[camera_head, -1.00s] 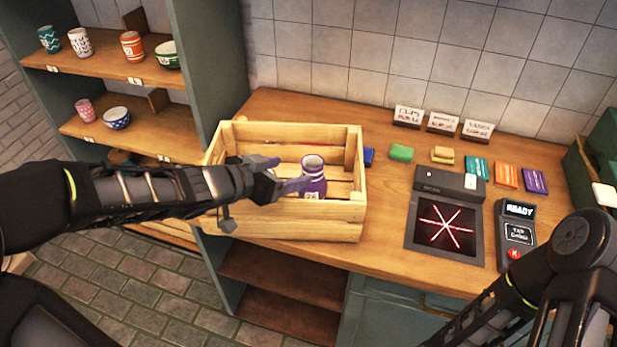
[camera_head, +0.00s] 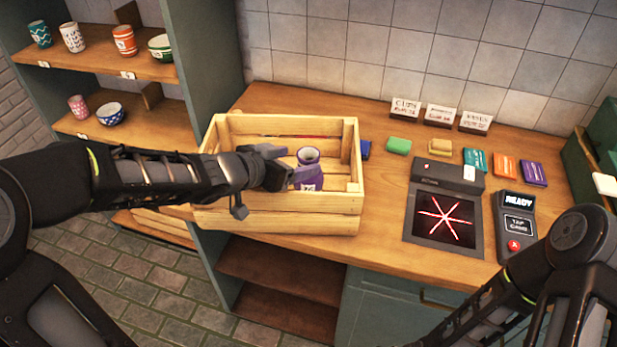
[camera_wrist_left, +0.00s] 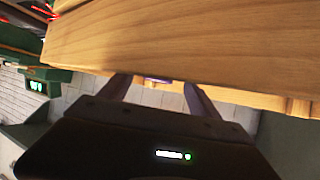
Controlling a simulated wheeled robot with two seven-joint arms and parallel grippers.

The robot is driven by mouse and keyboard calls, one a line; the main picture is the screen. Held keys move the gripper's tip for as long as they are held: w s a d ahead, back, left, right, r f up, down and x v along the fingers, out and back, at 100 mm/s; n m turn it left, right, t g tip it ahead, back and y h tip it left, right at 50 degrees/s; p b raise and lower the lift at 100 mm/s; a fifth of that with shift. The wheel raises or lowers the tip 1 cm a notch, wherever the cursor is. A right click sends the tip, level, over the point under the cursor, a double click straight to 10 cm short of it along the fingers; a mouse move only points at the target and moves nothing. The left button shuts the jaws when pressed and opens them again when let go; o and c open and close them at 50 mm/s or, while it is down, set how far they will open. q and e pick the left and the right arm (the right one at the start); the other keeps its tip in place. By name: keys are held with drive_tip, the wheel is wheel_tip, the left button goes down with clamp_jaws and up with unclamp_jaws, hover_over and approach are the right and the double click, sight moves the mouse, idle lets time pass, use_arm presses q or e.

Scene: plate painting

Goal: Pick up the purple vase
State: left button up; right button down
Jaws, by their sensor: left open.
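The purple vase (camera_head: 309,158) stands upright in a slatted wooden crate (camera_head: 280,218) on the counter.
To the right are a dark scale-like device (camera_head: 447,215), a card terminal (camera_head: 517,228), sponges (camera_head: 399,145), coloured packets (camera_head: 504,166) and small signs (camera_head: 440,117). Shelves with cups (camera_head: 124,40) stand at left.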

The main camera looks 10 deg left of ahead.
sight(301, 159)
use_arm(q)
drive_tip(key=b+x, duration=0.1)
drive_tip(key=x, duration=0.3)
drive_tip(key=shift+c, duration=0.2)
idle(0.3)
clamp_jaws()
idle(0.6)
drive_tip(key=shift+r, duration=0.1)
